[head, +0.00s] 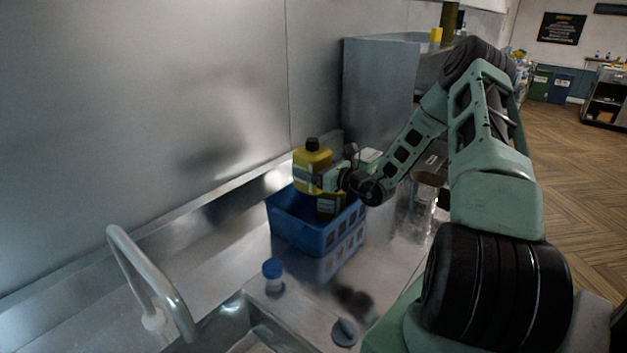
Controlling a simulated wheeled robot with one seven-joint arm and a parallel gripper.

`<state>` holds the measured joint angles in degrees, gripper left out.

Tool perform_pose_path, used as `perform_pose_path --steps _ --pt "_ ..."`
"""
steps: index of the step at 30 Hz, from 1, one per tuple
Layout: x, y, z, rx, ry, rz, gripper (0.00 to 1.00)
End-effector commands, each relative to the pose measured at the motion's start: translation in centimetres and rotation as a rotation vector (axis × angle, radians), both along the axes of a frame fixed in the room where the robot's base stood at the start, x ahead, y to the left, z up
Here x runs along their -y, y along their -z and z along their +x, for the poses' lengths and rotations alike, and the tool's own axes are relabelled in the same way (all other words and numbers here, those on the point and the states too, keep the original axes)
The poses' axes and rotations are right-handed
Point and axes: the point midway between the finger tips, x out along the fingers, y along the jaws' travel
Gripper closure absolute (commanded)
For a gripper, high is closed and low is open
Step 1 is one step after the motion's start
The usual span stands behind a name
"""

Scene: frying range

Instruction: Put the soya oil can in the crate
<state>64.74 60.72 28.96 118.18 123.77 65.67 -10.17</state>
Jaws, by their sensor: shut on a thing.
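The soya oil can, yellow with a black cap (312,158), is upright above the blue crate (292,233). My gripper (322,178) reaches in from the right and is shut on the can. The fingers are small in the view and partly merge with the can's side. The can's lower part overlaps the crate's opening, and I cannot tell how far it is from the crate's floor. A second yellow and dark item (331,204) shows at the crate's right side, below my gripper. Most of the crate's inside is hidden.
The crate stands on a steel counter beside a wall. A blue-capped container (272,277), a grey-blue round item (344,332), a sink (240,325) and a curved tap (150,275) are in front. A steel cabinet (380,90) rises behind.

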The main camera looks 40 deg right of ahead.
Motion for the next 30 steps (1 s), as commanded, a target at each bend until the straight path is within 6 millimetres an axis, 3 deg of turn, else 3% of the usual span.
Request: perform_pose_path --steps 12,29,30 --pt "0.0 4.1 0.0 0.0 0.0 0.0 0.48" --pt "0.0 5.2 0.0 0.0 0.0 -0.001 0.48" --pt "0.0 5.1 0.0 0.0 0.0 -0.001 0.04"
